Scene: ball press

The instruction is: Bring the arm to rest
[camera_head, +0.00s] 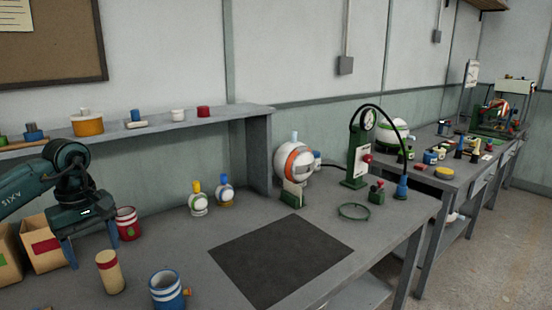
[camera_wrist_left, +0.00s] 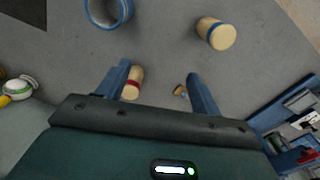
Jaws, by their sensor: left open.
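My left gripper (camera_head: 92,245) is at the left side of the head view, raised over the workbench (camera_head: 215,219), with its blue fingers pointing down. In the left wrist view my left gripper (camera_wrist_left: 158,70) has its two fingers wide apart, with nothing held between them. A cream cylinder with a red band (camera_wrist_left: 133,83) shows beside one finger, on the bench below. A cream and red cylinder (camera_head: 110,275) also stands near the gripper in the head view. My right gripper is not in view.
A red-and-white cup (camera_head: 127,223) and cardboard boxes (camera_head: 42,243) stand close to the left gripper. A blue-and-white mug (camera_head: 168,292) is at the front. A shelf (camera_head: 180,121) runs behind. A dark mat (camera_head: 280,258) lies bare. A green gauge press (camera_head: 357,155) stands farther right.

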